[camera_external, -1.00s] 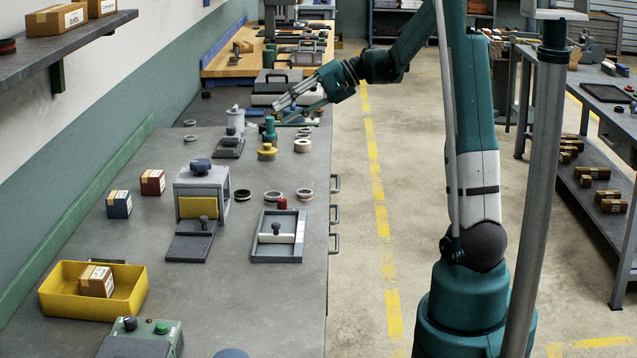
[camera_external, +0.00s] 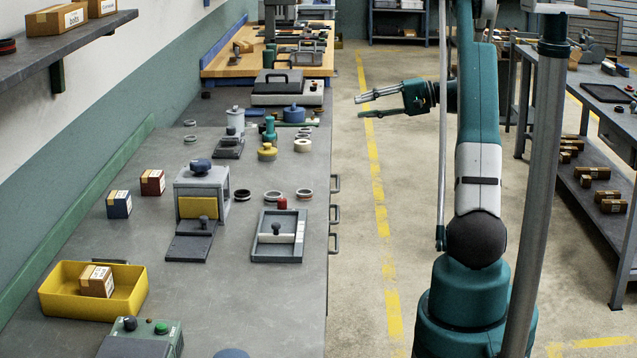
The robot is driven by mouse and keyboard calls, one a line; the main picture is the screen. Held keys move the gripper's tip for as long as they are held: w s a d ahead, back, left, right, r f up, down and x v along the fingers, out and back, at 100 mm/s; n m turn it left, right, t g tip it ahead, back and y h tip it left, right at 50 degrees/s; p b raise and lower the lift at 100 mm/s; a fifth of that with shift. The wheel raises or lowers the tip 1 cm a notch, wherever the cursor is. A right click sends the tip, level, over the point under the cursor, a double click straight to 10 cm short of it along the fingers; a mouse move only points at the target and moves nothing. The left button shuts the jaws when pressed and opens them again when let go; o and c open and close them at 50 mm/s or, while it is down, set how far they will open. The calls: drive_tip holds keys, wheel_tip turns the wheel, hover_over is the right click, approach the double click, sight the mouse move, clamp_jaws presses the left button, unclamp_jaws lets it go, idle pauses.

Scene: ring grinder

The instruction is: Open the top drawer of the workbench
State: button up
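The workbench (camera_external: 262,325) runs along the left with a grey top. On its right side are three metal drawer handles, one above another: the top handle (camera_external: 336,184), a middle handle (camera_external: 335,215) and a lower handle (camera_external: 334,244). The drawer fronts are seen edge-on and are mostly hidden; no drawer visibly sticks out. My gripper (camera_external: 362,106) is in the air over the aisle, to the right of the bench and above and beyond the handles in the picture. Its fingers point left, spread apart with nothing between them. It touches nothing.
On the bench are a yellow bin (camera_external: 60,305), a grey box-shaped device (camera_external: 203,185), a tray fixture (camera_external: 262,250), rings and small boxes. The aisle floor (camera_external: 355,300) beside the handles is clear. A grey post (camera_external: 535,200) stands at the right foreground.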

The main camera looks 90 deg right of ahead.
wheel_tip(320, 180, down, 25)
drive_tip(key=shift+s+d, duration=0.15)
drive_tip(key=shift+s, duration=0.2)
drive_tip(key=b+x, duration=0.1)
drive_tip(key=x, duration=0.6)
drive_tip(key=shift+w+b, duration=0.35)
drive_tip(key=shift+w, duration=0.1)
drive_tip(key=shift+c, duration=0.6)
clamp_jaws()
